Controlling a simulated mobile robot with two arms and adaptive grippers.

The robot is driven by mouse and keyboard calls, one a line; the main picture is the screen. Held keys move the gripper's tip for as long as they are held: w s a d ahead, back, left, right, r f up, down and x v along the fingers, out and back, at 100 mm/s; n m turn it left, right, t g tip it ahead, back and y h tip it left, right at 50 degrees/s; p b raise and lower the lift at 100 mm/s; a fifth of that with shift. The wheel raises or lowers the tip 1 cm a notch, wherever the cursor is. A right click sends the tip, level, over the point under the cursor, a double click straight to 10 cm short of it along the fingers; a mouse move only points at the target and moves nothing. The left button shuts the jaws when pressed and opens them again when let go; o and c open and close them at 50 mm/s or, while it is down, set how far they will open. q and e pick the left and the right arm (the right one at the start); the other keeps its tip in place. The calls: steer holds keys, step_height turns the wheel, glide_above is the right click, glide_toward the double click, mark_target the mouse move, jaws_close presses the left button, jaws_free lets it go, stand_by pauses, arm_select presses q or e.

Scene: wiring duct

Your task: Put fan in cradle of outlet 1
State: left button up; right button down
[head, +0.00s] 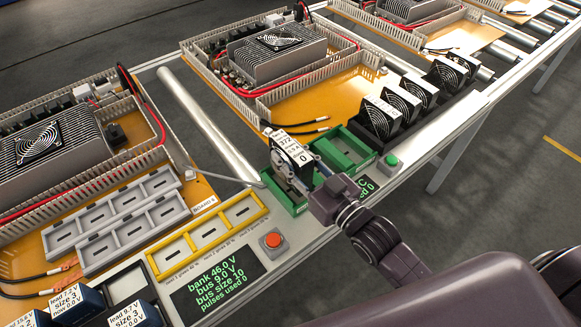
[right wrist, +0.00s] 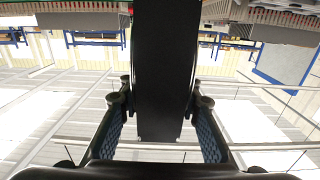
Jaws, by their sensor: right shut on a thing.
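A dark fan (head: 289,152) with a white label on top, with numbers on it, stands over the left green cradle (head: 296,208). My right gripper (head: 300,182) is shut on the fan. In the right wrist view the fan is a dark slab (right wrist: 165,65) between the two fingers. The fan's lower part and the inside of the cradle are partly hidden, so I cannot tell whether it rests in it or hangs just above it. A second green cradle (head: 346,150) is to the right, with no fan in it. My left gripper is not in view.
Several more labelled fans (head: 403,104) stand in a row at the right. A green button (head: 391,160) and a red button (head: 272,240) sit on the front rail. A yellow tray (head: 205,235), grey trays (head: 130,225) and blue blocks (head: 90,302) lie to the left.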

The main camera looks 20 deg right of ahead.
step_height(320, 180, down, 4)
steer(key=shift+f, duration=0.1)
stand_by(0.4)
steer(key=c, duration=1.4)
jaws_free()
steer(key=shift+f, duration=0.2)
steer(key=shift+r, duration=0.1)
steer(key=shift+s+r, duration=0.1)
steer(key=shift+s, duration=0.05)
steer(key=b+v, duration=0.1)
steer(key=v, duration=1)
steer(key=shift+s+d+b, duration=0.1)
steer(key=shift+s+b, duration=0.2)
steer(key=shift+s, duration=0.1)
